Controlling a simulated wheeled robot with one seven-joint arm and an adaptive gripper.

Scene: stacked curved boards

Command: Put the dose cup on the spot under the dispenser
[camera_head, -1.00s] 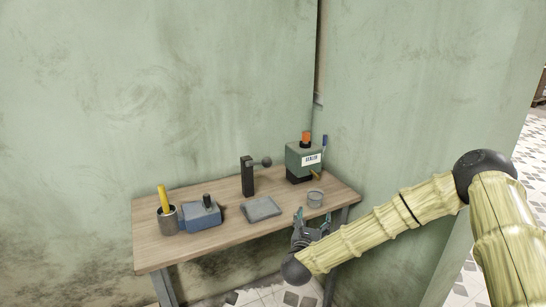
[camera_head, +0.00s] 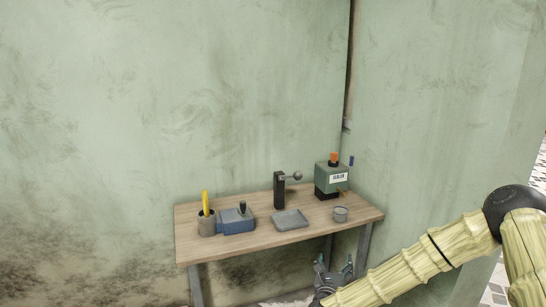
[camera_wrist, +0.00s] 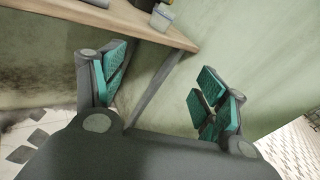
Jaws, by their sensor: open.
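The dose cup appears to be the small grey round cup (camera_head: 340,214) standing upright near the right front of the wooden table (camera_head: 235,245); it also shows at the top of the wrist view (camera_wrist: 162,16). The dispenser appears to be the green box with an orange top and white label (camera_head: 332,178), behind the cup, with a small yellowish spout low on its right. No marked spot can be made out under it. My gripper (camera_head: 333,274) is below the table's front edge, apart from the cup. In the wrist view its green-padded fingers (camera_wrist: 160,88) are spread and empty.
A flat grey tray (camera_head: 290,220) lies left of the cup, with a black post and ball-ended lever (camera_head: 280,190) behind it. A blue block (camera_head: 237,221) and a grey holder with a yellow item (camera_head: 206,224) stand at left. Walls close off the back and right.

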